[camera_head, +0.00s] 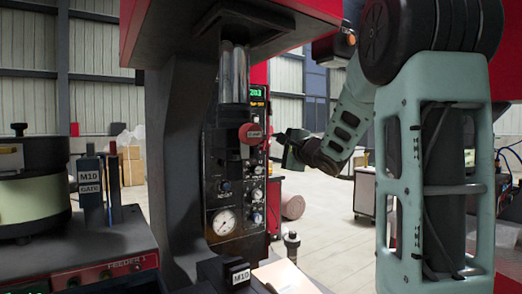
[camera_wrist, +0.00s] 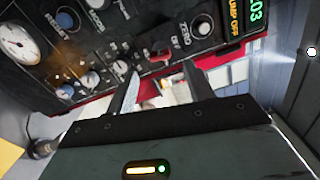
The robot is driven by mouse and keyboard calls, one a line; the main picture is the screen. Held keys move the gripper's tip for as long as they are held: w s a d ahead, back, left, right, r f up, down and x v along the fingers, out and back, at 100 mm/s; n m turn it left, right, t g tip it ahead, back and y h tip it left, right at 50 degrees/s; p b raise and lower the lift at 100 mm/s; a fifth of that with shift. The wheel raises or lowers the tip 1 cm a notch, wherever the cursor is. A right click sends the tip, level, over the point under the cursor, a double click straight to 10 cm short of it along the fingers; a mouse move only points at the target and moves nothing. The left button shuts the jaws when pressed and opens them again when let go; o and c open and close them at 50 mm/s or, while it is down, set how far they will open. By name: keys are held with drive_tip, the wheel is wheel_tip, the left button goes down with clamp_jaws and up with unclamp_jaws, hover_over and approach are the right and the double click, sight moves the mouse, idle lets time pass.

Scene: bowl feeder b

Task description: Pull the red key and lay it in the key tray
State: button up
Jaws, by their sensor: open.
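My gripper (camera_head: 283,140) is in front of the dark control panel (camera_head: 213,178), at its right side in the head view. In the wrist view its two fingers (camera_wrist: 160,82) are apart with nothing between them. A small red piece (camera_wrist: 165,62), which looks like the red key, sits on the panel's lower edge just beyond the fingertips. The gap between it and the fingers is hard to judge. In the head view a red round knob (camera_head: 251,133) shows left of my gripper. I cannot make out a key tray for certain.
The panel has a pressure gauge (camera_head: 224,222), knobs and a green display (camera_head: 257,92). A dark press column (camera_head: 170,150) stands left of it. A feeder bowl (camera_head: 30,190) stands at left.

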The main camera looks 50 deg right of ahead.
sight(265, 146)
drive_tip(key=x, duration=0.4)
drive_tip(key=shift+w+r, duration=0.1)
drive_tip(key=shift+w, duration=0.3)
drive_tip(key=shift+x, duration=1.1)
drive_tip(key=shift+p, duration=1.25)
clamp_jaws()
drive_tip(key=shift+p+v, duration=1.95)
drive_tip(key=shift+v, duration=0.9)
drive_tip(key=shift+s, duration=0.2)
